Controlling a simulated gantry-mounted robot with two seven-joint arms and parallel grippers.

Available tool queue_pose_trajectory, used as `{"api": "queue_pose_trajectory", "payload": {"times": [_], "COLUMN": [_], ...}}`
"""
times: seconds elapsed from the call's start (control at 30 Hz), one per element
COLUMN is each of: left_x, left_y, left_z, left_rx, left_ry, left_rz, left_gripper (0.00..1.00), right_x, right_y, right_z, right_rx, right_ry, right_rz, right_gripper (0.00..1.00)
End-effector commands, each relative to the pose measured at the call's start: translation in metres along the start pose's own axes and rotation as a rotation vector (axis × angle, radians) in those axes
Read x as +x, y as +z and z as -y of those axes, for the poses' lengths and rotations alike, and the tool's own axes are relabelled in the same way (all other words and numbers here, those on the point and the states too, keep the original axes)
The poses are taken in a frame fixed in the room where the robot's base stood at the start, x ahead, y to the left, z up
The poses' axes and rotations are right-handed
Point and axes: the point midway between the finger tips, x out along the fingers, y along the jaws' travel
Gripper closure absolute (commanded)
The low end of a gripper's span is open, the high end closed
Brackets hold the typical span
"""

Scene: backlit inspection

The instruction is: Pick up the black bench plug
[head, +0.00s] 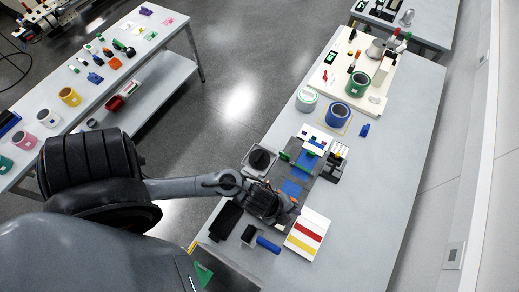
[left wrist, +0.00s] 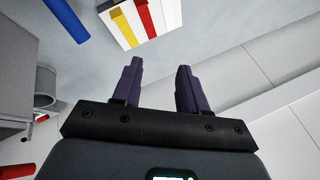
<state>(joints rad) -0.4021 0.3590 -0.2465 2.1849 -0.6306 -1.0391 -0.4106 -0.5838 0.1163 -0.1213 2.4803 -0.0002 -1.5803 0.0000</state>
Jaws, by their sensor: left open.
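A round black piece (head: 260,159), which looks like the black bench plug, sits in a small grey tray on the right-hand bench, just beyond my left arm. I cannot be certain it is the plug, as other dark pieces lie nearby. My left gripper (head: 285,209) hangs over the bench on the near side of that tray, apart from the black piece. In the left wrist view my left gripper (left wrist: 157,78) is open, with nothing between its fingers. The black piece is not seen there. My right gripper is in neither view.
A striped white block (head: 308,234) stands right of my gripper. A blue cylinder (head: 268,244) and a dark block (head: 225,220) lie on the near side. A dark board with blue patches (head: 292,188) lies beyond. The bench's right side (head: 385,200) is clear.

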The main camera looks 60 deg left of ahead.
Motion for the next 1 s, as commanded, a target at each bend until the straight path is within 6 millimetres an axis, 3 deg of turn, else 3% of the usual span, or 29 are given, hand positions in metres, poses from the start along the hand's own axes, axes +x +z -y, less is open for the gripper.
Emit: {"api": "queue_pose_trajectory", "payload": {"times": [0.13, 0.23, 0.4, 0.5, 0.6, 0.73, 1.0], "left_x": [0.045, 0.061, 0.047, 0.028, 0.012, 0.000, 0.023], "left_y": [0.032, 0.089, 0.204, 0.251, 0.280, 0.300, 0.316], "left_z": [-0.029, -0.041, -0.018, 0.009, 0.032, 0.048, 0.040], "left_rx": [0.450, 0.737, 0.990, 1.037, 1.054, 1.060, 1.056], "left_ry": [0.126, 0.265, 0.475, 0.535, 0.562, 0.577, 0.581], "left_rz": [-0.086, -0.122, -0.083, -0.028, 0.021, 0.060, 0.071], "left_gripper": [0.57, 0.57, 0.57, 0.57, 0.57, 0.57, 0.57], "right_x": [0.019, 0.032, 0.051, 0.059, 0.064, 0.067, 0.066], "right_y": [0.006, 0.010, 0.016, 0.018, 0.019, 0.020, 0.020], "right_z": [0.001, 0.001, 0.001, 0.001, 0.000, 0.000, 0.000], "right_rx": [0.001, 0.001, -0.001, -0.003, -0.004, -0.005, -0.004], "right_ry": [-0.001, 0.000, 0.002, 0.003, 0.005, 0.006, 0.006], "right_rz": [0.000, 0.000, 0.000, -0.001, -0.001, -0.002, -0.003], "right_gripper": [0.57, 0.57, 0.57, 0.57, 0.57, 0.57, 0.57]}}
